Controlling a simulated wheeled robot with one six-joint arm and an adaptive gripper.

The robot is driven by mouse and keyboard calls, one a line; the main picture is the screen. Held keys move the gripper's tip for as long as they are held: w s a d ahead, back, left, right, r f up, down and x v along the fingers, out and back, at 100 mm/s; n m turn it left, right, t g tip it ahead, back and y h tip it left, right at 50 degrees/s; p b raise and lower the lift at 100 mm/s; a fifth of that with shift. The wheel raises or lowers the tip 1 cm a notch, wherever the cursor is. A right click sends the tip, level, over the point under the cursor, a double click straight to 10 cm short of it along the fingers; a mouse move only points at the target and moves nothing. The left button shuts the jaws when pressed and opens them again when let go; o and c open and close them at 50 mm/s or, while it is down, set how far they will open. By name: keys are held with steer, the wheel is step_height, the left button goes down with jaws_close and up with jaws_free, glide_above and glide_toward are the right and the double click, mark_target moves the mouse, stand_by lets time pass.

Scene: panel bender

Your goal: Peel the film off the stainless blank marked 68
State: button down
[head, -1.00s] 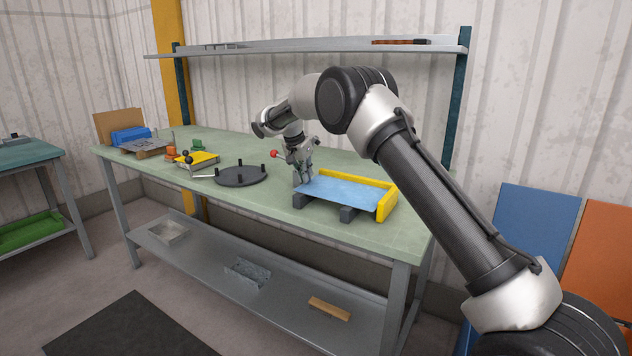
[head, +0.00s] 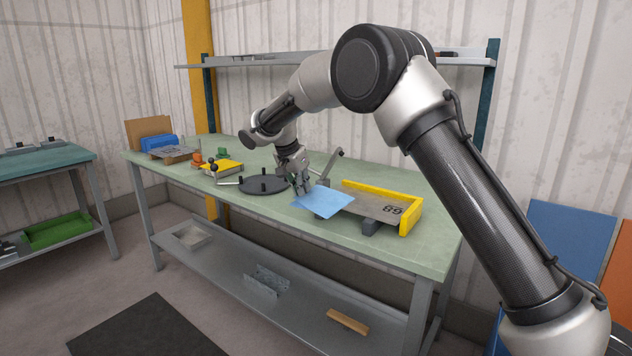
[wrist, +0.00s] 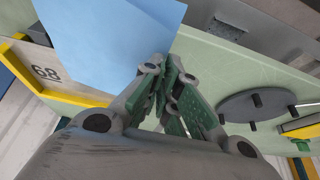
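The stainless blank marked 68 (head: 381,206) lies on dark blocks against a yellow corner stop (head: 412,214). Its right part is bare grey with the number showing. The light blue film (head: 324,201) covers the left side and hides what is beneath it. My gripper (head: 301,188) is at the film's left end, its fingers closed together on the edge. In the wrist view, the film (wrist: 110,45) meets the fingertips of my gripper (wrist: 168,72), and the 68 shows on bare metal at left.
A round dark plate with pegs (head: 264,185) stands left of my gripper. Beyond it are a yellow-topped block (head: 222,167) and a blue item (head: 159,142). A grey angled bar (head: 333,163) rises behind the film. The bench front (head: 290,222) is clear.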

steer(key=shift+s+d+v, duration=0.15)
steer(key=shift+s+v, duration=0.05)
steer(key=shift+v, duration=1.2)
steer(key=shift+s+d+v, duration=0.1)
steer(key=shift+s+v, duration=0.1)
steer(key=shift+v, duration=1.2)
step_height(320, 180, up, 8)
